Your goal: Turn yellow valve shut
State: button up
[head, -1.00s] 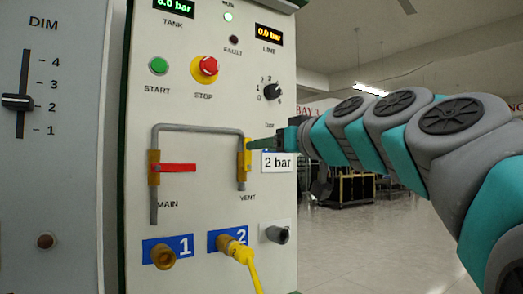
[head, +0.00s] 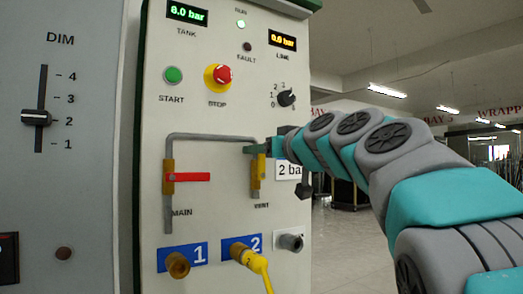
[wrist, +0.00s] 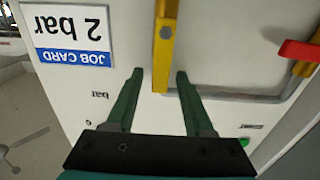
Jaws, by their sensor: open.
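The yellow valve handle (head: 261,168) is on the VENT pipe at the right of the panel, lying along the upright pipe. In the wrist view, which shows the panel upside down, the yellow handle (wrist: 163,60) comes down between the two green fingers. My gripper (head: 258,150) is at the handle's upper end. In the wrist view my gripper (wrist: 160,72) is open, one finger on each side of the handle, with gaps on both sides. How deep the fingers reach around it I cannot tell.
The red MAIN handle (head: 188,177) sits crosswise on the left pipe. A grey pipe (head: 210,136) joins both valves. A job card (wrist: 67,33) reading 2 bar is beside the vent valve. A yellow hose (head: 257,263) hangs from port 2. A knob (head: 286,98) is above.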

aim_at(272, 175)
grip_shut()
jog(key=shift+w, duration=0.1)
dwell(0.6)
jog(key=d+f+m+p, duration=0.1)
jog(key=m, duration=0.3)
jog(key=w+d+m+p, duration=0.1)
jog(key=m, duration=0.3)
jog(key=w+d+f+m+p, duration=0.1)
jog(key=d+m+p, duration=0.1)
jog(key=m, duration=0.2)
jog(key=shift+w+f, duration=0.25)
jog(key=shift+f, duration=0.05)
jog(key=f+m, duration=0.1)
jog(key=m, duration=0.2)
jog(key=shift+w+d+f, duration=0.2)
jog(key=shift+f, duration=0.2)
jog(key=shift+d+f+m+p, duration=0.1)
jog(key=shift+f+m+p, duration=0.35)
jog(key=shift+m, duration=1.05)
jog(key=shift+f, duration=0.25)
